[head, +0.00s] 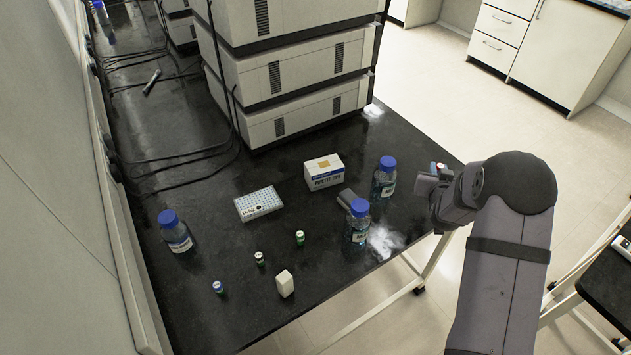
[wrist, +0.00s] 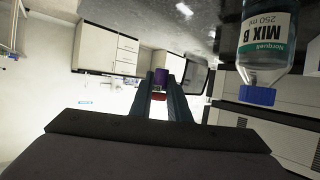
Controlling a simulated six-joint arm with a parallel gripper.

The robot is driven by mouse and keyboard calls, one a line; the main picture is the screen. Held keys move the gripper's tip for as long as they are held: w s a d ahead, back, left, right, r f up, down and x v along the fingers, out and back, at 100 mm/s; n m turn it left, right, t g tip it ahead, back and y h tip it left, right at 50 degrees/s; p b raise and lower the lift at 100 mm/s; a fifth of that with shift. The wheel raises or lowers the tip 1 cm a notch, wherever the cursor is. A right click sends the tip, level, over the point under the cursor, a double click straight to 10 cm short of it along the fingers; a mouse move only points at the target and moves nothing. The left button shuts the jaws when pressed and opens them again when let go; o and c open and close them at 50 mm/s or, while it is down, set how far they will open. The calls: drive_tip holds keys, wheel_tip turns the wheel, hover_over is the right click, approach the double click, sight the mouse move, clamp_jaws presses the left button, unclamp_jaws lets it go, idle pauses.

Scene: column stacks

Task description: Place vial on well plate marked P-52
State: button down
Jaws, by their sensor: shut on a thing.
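The well plate (head: 262,196) lies flat on the black bench, left of the box, with a label on its front edge that seems to read P-52. My gripper (head: 436,180) is at the bench's right edge, well to the right of the plate. It is shut on a small vial (head: 434,166), of which only a little red and blue shows in the head view. In the wrist view my gripper (wrist: 160,92) has purple and red parts of the vial (wrist: 161,76) between its fingers. The rest of the vial is hidden.
Blue-capped bottles (head: 384,180) (head: 357,232) stand between my gripper and the plate, near a white box (head: 324,174). Another bottle (head: 178,236) is left. Small vials (head: 300,238) (head: 259,258) (head: 218,287) and a white block (head: 285,285) stand in front. Stacked instruments (head: 290,75) rise behind.

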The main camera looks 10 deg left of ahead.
drive_tip(key=r, duration=0.7)
drive_tip(key=shift+a+r, duration=0.2)
drive_tip(key=a+n+y+b, duration=0.4)
drive_tip(key=a+y, duration=0.1)
drive_tip(key=a, duration=1.5)
drive_tip(key=n+g+y+b, duration=0.4)
drive_tip(key=n+y+b, duration=0.1)
drive_tip(key=n+b, duration=0.1)
hover_over(257, 200)
wheel_tip(257, 200, down, 4)
drive_tip(key=shift+y, duration=0.3)
drive_tip(key=shift+f+p, duration=0.7)
drive_tip(key=shift+f, duration=4.9)
